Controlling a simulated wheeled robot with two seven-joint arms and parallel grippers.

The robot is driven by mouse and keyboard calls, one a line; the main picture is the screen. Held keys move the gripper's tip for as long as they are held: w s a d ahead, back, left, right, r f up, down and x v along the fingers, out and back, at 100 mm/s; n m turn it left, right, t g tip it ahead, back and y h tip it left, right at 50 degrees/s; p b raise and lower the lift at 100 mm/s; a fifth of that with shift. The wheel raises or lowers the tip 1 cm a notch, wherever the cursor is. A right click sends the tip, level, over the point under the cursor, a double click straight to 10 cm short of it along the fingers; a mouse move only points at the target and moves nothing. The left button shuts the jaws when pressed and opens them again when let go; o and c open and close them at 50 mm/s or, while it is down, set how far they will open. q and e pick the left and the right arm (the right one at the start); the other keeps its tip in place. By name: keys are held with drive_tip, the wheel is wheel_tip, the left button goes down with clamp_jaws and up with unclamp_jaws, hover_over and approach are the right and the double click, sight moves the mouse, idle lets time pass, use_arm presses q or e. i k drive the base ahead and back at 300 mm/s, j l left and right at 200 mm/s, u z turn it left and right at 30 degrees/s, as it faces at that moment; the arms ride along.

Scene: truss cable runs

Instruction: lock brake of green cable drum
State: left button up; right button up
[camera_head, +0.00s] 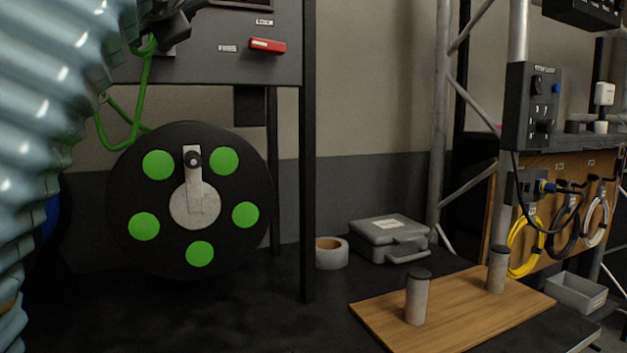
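The green cable drum (245,180) is a black disc with several green dots, at the left below a grey panel (205,58). A red lever (267,46) lies nearly level on the panel. A label at its left seems to read FREE; the label above it is too small to read surely. A green cable (146,90) loops above the drum. My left arm fills the left edge; dark parts at its upper end are cut off, so its gripper's state is unclear. My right gripper is out of view.
A black post (308,150) stands right of the drum. A tape roll (331,253) and grey case (390,238) sit behind a wooden board (450,315) with two upright pegs. Coiled cables hang at the right above a grey bin (577,292). The dark bench front is clear.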

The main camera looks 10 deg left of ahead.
sight(265, 46)
drive_tip(key=k+l, duration=1.15)
drive_tip(key=k, duration=0.1)
